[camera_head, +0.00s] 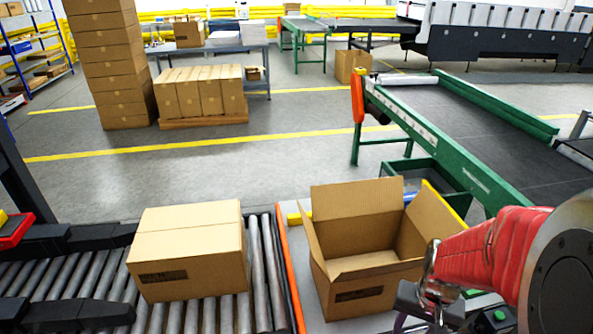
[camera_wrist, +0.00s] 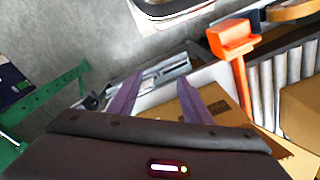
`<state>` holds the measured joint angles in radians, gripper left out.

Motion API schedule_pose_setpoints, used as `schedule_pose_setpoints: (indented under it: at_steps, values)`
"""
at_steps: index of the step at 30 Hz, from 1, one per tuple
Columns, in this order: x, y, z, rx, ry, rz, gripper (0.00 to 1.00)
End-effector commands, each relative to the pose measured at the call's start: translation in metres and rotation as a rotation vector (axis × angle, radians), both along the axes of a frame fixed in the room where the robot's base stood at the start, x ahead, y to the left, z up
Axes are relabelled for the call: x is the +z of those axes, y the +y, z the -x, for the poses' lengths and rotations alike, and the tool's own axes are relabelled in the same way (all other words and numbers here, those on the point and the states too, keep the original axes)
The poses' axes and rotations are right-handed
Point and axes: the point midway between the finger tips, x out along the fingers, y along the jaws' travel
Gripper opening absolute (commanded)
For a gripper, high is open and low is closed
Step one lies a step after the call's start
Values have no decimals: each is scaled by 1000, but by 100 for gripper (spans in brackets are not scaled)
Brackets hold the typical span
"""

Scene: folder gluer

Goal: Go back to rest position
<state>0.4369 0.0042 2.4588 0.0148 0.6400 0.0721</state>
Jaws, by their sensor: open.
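My arm, in a red sleeve, enters the head view from the right. My gripper (camera_head: 425,303) is at the lower right there, by the right front side of an open cardboard box (camera_head: 360,294). I cannot tell in that view whether it touches the box. In the wrist view my gripper (camera_wrist: 160,82) shows two purple fingers spread apart with nothing held between them. Brown cardboard (camera_wrist: 230,105) lies beyond and beside the right finger. The open box has its flaps raised, and the part of its inside that I see looks empty.
A closed carton (camera_head: 190,250) sits on the roller conveyor (camera_head: 259,270) at left, beside an orange rail (camera_head: 288,268). A green-framed belt conveyor (camera_head: 450,150) runs behind the open box. Stacked cartons (camera_head: 108,65) stand at the back left. The grey floor (camera_head: 270,160) between is clear.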

Motion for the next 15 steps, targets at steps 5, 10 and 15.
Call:
schedule_pose_setpoints:
  at_steps: [5,10,15]
  values:
    - [36,23,4,97,-21,13,45]
    - [67,43,10,179,-47,28,45]
    - [96,62,16,251,-89,46,45]
